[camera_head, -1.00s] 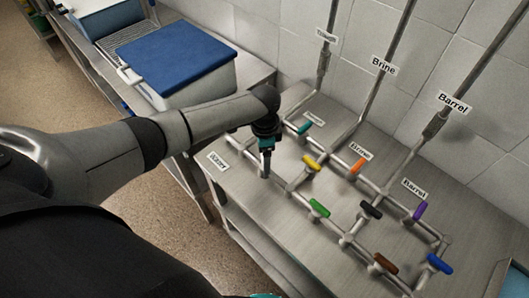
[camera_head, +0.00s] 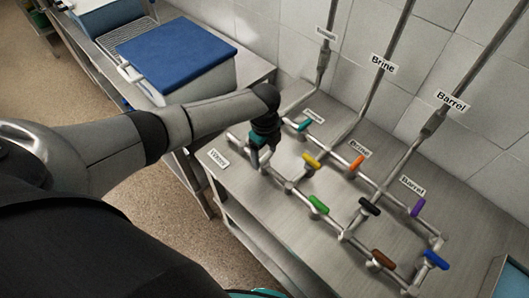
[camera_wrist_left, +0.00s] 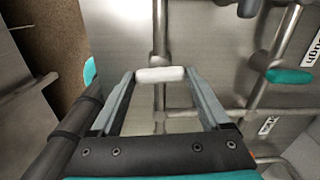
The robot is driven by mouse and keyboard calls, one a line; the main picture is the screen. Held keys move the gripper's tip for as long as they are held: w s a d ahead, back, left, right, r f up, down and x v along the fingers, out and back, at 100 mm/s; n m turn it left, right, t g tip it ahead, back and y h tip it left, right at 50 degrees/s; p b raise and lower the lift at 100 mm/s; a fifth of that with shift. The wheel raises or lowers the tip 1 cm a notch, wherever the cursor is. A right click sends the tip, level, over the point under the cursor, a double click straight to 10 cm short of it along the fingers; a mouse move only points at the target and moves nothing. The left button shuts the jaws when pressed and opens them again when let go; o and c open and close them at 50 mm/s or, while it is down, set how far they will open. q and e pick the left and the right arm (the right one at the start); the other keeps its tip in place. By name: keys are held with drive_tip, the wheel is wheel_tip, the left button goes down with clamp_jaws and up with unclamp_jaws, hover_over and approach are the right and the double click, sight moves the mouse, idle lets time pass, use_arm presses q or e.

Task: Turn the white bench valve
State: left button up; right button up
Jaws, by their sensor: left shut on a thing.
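The white bench valve handle (camera_wrist_left: 163,75) lies across the gap between the fingertips of my left gripper (camera_wrist_left: 160,77) in the left wrist view. Both fingertips touch its ends, so the gripper is shut on it. In the head view my left gripper (camera_head: 257,160) points down at the pipes on the bench, near the label at the bench's left end. The white handle is hidden there by the gripper. My right gripper is not in view.
Other valve handles stand close by: teal (camera_head: 304,126), yellow (camera_head: 312,160), green (camera_head: 318,205), orange (camera_head: 357,162), black (camera_head: 370,207), and more to the right. Pipes rise along the tiled wall. A box with a blue lid (camera_head: 176,52) stands on the neighbouring bench.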

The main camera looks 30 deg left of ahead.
sight(265, 157)
use_arm(q)
drive_tip(key=shift+d+r+m, duration=0.1)
drive_tip(key=shift+m, duration=0.5)
drive_tip(key=o, duration=1.2)
wheel_tip(265, 157, up, 15)
drive_tip(key=shift+r+p, duration=0.1)
drive_tip(key=shift+p, duration=0.2)
